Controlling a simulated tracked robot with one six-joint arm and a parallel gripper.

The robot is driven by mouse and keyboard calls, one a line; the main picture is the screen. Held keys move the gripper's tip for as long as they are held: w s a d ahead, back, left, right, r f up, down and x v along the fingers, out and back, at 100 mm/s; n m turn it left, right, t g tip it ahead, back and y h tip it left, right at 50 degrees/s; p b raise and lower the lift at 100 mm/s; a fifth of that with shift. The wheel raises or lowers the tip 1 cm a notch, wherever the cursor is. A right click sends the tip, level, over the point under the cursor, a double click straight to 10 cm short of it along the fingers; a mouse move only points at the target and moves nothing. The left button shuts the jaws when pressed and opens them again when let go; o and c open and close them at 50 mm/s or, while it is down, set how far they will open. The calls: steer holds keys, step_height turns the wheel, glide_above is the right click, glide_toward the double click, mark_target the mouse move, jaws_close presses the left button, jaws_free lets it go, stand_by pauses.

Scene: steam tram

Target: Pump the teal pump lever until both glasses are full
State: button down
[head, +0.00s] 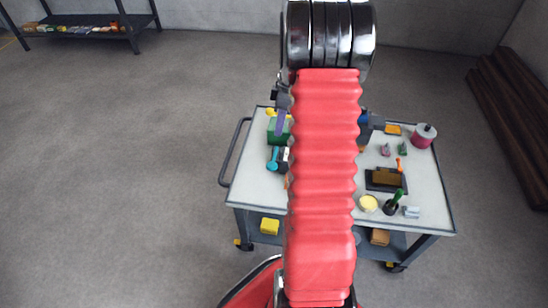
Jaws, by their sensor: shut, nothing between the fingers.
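A small teal part (273,160) shows on the left side of the cart top, beside a dark and white object. It may be the pump lever, but it is too small and too covered to be sure. I cannot make out either glass or how full they are. My red ribbed arm stands across the middle of the view and hides the centre of the cart. My gripper cannot be made out behind it.
A wheeled cart (250,187) stands ahead. Its right side holds a pink-red cylinder (423,136), a dark tray (372,187), a yellow round item (368,203) and a green-handled tool (395,200). Dark beams (510,120) lie far right. Open floor lies left.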

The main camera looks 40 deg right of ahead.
mark_target(273, 164)
steer(key=shift+s+d+f, duration=0.1)
steer(key=shift+d+f, duration=0.2)
steer(key=shift+f, duration=0.1)
steer(key=f, duration=0.4)
steer(key=a+f, duration=0.1)
steer(key=f, duration=0.4)
steer(key=a+f, duration=0.1)
steer(key=f, duration=0.3)
steer(key=shift+w+a+f, duration=0.25)
steer(key=shift+w+f, duration=0.05)
